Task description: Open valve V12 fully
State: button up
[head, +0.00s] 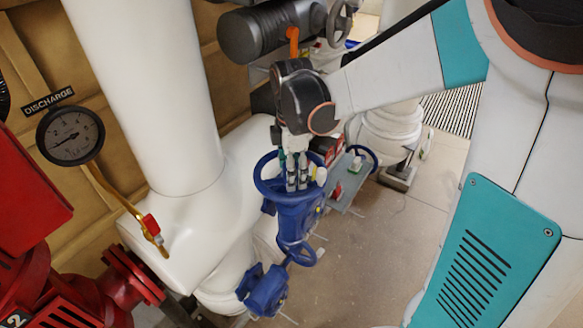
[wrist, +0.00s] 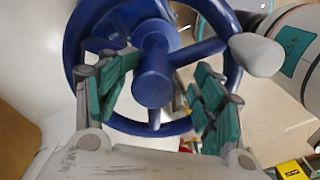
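A blue valve with a blue handwheel (head: 262,186) stands at the middle of the head view, beside the white pipe. No V12 label is legible on it. In the wrist view the handwheel (wrist: 72,48) fills the upper middle, with its round hub (wrist: 153,80) and spokes. A pale rounded knob (wrist: 256,54) shows at the wheel's right side. My gripper (head: 297,180) points down at the wheel from above. In the wrist view my gripper (wrist: 158,84) has its teal-padded fingers spread apart, one on each side of the hub. I cannot tell whether they touch the wheel.
A thick white pipe (head: 150,90) rises left of the valve. A discharge gauge (head: 70,135) and red machinery (head: 75,295) are further left. A dark cylindrical actuator (head: 265,35) is behind my arm.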

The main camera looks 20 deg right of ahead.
jog(key=shift+w+a+r+p, duration=0.25)
jog(key=shift+w+r+p, duration=0.25)
jog(key=shift+r, duration=0.3)
jog(key=shift+s+d+r+p, duration=0.1)
jog(key=shift+r+p, duration=0.8)
jog(key=shift+r, duration=0.4)
jog(key=shift+s+d+r+p, duration=0.1)
jog(key=shift+r+p, duration=0.8)
jog(key=shift+r, duration=0.35)
notch_tip(320, 180, up, 6)
jog(key=p, duration=0.4)
